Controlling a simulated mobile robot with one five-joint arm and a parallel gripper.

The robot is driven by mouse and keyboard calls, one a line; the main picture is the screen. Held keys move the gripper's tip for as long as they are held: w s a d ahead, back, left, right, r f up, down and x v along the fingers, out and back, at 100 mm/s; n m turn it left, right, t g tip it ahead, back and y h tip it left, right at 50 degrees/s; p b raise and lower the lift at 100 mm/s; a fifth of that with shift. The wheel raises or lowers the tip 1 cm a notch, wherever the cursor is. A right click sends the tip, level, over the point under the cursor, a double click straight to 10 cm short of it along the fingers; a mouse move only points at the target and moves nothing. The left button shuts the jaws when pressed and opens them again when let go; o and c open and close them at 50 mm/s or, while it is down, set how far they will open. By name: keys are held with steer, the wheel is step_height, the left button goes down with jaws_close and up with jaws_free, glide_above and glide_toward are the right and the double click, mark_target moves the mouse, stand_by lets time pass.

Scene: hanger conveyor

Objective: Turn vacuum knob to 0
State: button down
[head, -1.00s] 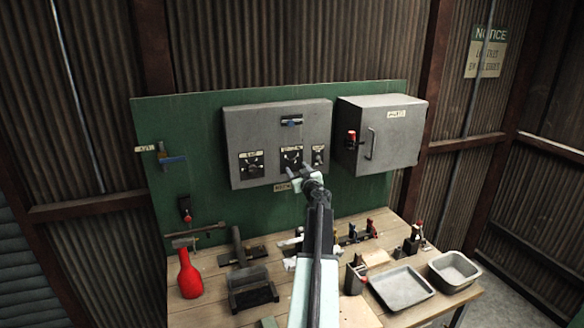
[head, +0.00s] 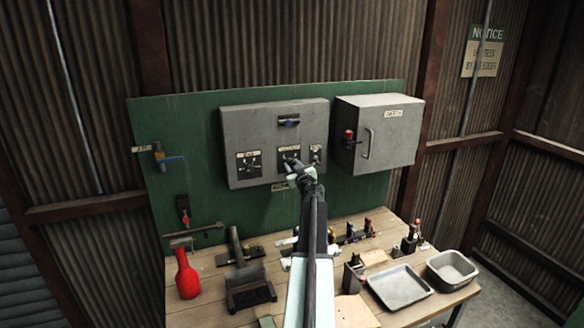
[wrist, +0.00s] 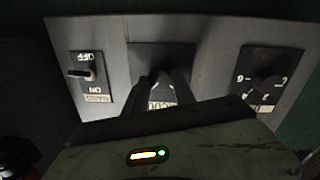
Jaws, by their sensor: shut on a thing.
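The vacuum knob sits on a dark plate (head: 289,153) in the middle of the grey control panel (head: 265,120). My gripper (head: 291,166) is up against this plate in the head view. Its fingers (wrist: 165,92) also show in the wrist view, in front of the middle plate (wrist: 160,54), shut on the knob. The knob is mostly hidden by the fingers, and its pointer and scale cannot be read. A label with upside-down lettering shows between the fingers in the wrist view.
A second dial (head: 248,164) is left of the vacuum plate, and an on/off switch (wrist: 80,73) is right of it in the head view. A grey cabinet (head: 385,115) stands to the right. Below, the workbench holds tools, a red bottle (head: 187,274) and trays (head: 401,287).

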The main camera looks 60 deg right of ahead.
steer(key=n, duration=0.4)
steer(key=shift+n, duration=0.3)
steer(key=n+b, duration=0.1)
steer(key=n, duration=0.3)
steer(key=shift+n, duration=0.3)
steer(key=n, duration=0.4)
steer(key=shift+d+n+t, duration=0.1)
steer(key=shift+n+t, duration=0.3)
steer(key=shift+n, duration=2)
steer(key=shift+y, duration=0.3)
steer(key=c, duration=1)
jaws_free()
steer(key=shift+c, duration=0.2)
steer(key=v, duration=0.7)
steer(key=shift+s+a+f+b, duration=0.15)
steer(key=shift+s+a+b, duration=0.1)
steer(key=shift+s+b, duration=0.05)
